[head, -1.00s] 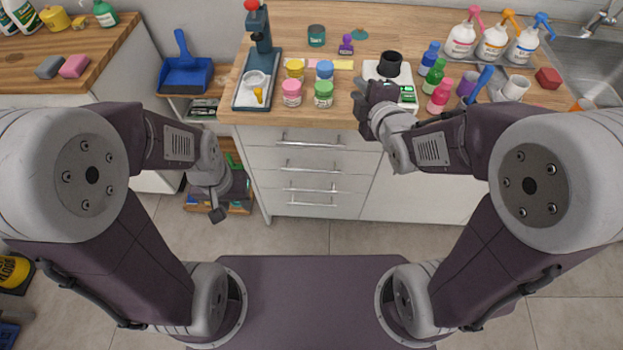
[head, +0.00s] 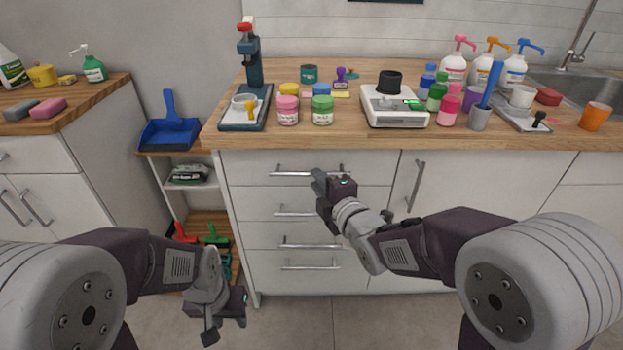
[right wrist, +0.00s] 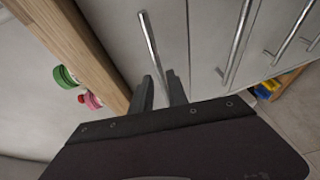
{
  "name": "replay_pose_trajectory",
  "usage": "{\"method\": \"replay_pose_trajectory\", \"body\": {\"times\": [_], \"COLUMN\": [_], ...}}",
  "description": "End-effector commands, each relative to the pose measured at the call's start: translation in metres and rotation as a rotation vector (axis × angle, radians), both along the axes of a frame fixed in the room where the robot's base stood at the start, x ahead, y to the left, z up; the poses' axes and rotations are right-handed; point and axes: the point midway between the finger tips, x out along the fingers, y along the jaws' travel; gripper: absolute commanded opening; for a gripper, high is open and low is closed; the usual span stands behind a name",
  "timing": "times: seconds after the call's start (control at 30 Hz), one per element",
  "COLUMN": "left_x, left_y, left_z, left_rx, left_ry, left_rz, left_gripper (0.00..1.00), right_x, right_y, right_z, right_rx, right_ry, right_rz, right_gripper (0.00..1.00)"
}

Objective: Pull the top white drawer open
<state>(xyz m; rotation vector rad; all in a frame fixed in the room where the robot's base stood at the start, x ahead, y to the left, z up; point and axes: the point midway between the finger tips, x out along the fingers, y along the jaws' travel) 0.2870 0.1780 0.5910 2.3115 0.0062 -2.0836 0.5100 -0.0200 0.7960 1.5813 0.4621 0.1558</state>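The top white drawer (head: 240,170) is closed, flush with the drawers below it. Its long metal handle (head: 285,174) runs across its upper part. My right gripper (head: 324,184) is in front of the drawer near the handle's right end and covers part of it. In the right wrist view, the fingers of my right gripper (right wrist: 161,92) are apart, and the near end of the top handle (right wrist: 150,40) lies in line with the gap between them. I cannot tell whether they touch it. My left gripper (head: 227,322) hangs low at the left, open and empty.
The wooden counter (head: 340,140) overhangs the drawers, with jars, a scale (head: 394,108) and bottles on it. More drawers with handles (head: 312,243) lie below. A cabinet door with an upright handle (head: 415,186) is at right. An open shelf (head: 195,200) stands at left.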

Motion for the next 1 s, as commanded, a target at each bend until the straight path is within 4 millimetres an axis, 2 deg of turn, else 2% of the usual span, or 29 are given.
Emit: {"method": "replay_pose_trajectory", "body": {"times": [0.1, 0.3, 0.57, 0.63, 1.0], "left_x": [0.000, 0.000, 0.000, 0.000, 0.000], "left_y": [0.000, 0.000, 0.000, 0.000, 0.000], "left_z": [-0.009, -0.012, -0.011, -0.011, -0.011], "left_rx": [0.000, 0.000, 0.000, 0.000, 0.000], "left_ry": [0.000, 0.000, 0.000, 0.000, 0.000], "left_rz": [0.000, 0.000, 0.000, 0.000, 0.000], "left_gripper": [0.39, 0.39, 0.39, 0.39, 0.39], "right_x": [0.021, 0.041, 0.042, 0.042, 0.042], "right_y": [0.009, 0.017, 0.018, 0.018, 0.018], "right_z": [-0.008, -0.010, -0.009, -0.009, -0.009], "right_rx": [0.000, 0.001, 0.001, 0.001, 0.001], "right_ry": [0.001, 0.000, 0.000, 0.000, 0.000], "right_rz": [0.001, 0.000, 0.000, 0.000, 0.000], "right_gripper": [0.20, 0.20, 0.20, 0.00, 0.00]}}
